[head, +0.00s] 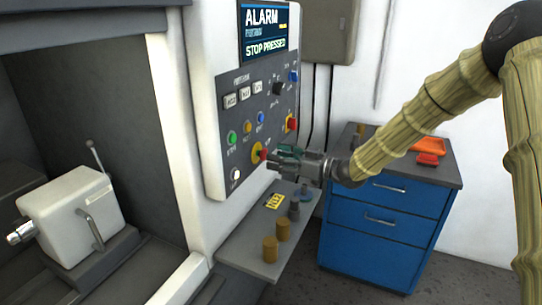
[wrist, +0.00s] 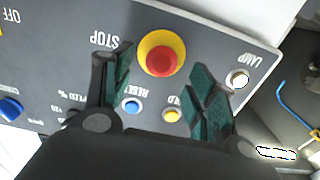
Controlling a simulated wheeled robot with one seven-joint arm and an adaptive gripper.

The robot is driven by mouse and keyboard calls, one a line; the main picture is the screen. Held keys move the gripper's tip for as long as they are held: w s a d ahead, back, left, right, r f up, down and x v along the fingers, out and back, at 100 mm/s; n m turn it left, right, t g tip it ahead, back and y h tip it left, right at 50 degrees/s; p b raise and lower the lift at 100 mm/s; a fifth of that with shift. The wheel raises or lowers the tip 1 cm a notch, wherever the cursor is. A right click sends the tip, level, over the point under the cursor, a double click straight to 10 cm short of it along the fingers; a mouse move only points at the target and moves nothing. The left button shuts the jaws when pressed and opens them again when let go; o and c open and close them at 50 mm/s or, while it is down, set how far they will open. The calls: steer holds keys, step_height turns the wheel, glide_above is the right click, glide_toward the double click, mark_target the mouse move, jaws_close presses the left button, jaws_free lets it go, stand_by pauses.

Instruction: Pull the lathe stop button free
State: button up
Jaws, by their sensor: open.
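The stop button (wrist: 160,62) is a red mushroom head on a yellow ring, labelled STOP, on the grey lathe panel. In the head view the button (head: 263,155) is low on the panel, side-on to my gripper (head: 275,159). My gripper is open, with green-padded fingers facing the panel. In the wrist view one finger is left of the button and the other right of it, with the red head between their tips. I see no contact; the exact gap to the panel cannot be told. The screen (head: 264,30) reads ALARM and STOP PRESSED.
Close to the button are a white lamp button (wrist: 238,79), a blue reset button (wrist: 132,106) and a yellow button (wrist: 172,115). A red-yellow switch (head: 291,124) is higher up. Below, a shelf (head: 245,250) holds brass cylinders (head: 270,249). A blue cabinet (head: 375,225) stands right.

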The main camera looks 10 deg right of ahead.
steer(key=v, duration=0.8)
steer(key=shift+d, duration=0.25)
steer(key=shift+s, duration=0.2)
